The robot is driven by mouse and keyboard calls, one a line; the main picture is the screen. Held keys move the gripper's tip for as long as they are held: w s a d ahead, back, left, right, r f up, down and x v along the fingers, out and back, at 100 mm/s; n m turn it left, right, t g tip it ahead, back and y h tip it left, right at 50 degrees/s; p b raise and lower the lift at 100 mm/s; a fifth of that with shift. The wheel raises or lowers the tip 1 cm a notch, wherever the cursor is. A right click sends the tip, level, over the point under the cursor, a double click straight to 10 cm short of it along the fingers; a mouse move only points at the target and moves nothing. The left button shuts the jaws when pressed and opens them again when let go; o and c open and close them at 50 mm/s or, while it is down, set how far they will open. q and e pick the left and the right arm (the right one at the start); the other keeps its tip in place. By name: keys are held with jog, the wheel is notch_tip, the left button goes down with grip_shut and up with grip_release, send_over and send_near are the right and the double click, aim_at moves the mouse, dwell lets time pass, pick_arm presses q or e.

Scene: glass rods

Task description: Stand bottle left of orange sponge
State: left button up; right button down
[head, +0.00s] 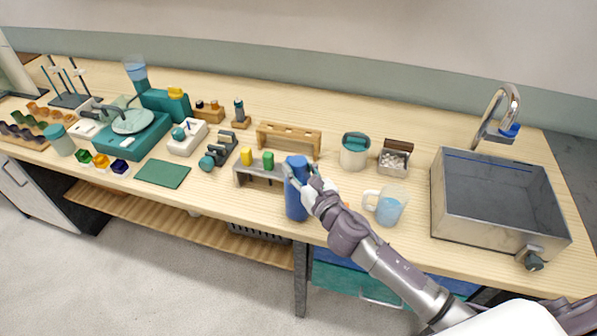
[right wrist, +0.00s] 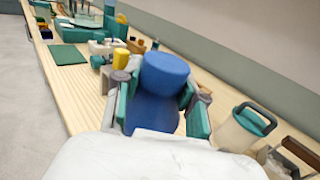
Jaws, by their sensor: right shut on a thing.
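The blue bottle (head: 296,203) is upright at the front of the table, in front of the small grey rack. I cannot tell whether its base touches the table top. My right gripper (head: 300,178) is shut on the bottle near its upper part, coming in from the right. In the right wrist view the bottle (right wrist: 165,75) sits between the two teal finger pads. The orange sponge is mostly hidden; only a small orange patch shows beside my right gripper, to the right of the bottle. My left gripper is not in view.
A grey rack (head: 240,176) with yellow and green pieces stands close behind the bottle. A glass mug (head: 389,207) stands to the right, before a large metal sink box (head: 480,228). A green mat (head: 163,174) lies left. Bare table lies between mat and bottle.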

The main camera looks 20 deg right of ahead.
jog(key=shift+f, duration=0.5)
jog(key=c, duration=1.1)
grip_release()
jog(key=shift+f, duration=0.3)
jog(key=o, duration=0.4)
jog(key=shift+r, duration=0.1)
jog(key=shift+o, duration=0.2)
jog(key=shift+r, duration=0.2)
jog(key=s+d+b, duration=0.2)
jog(key=s, duration=1)
jog(key=shift+d+b, duration=0.15)
jog(key=shift+b, duration=0.25)
jog(key=shift+w+f, duration=0.1)
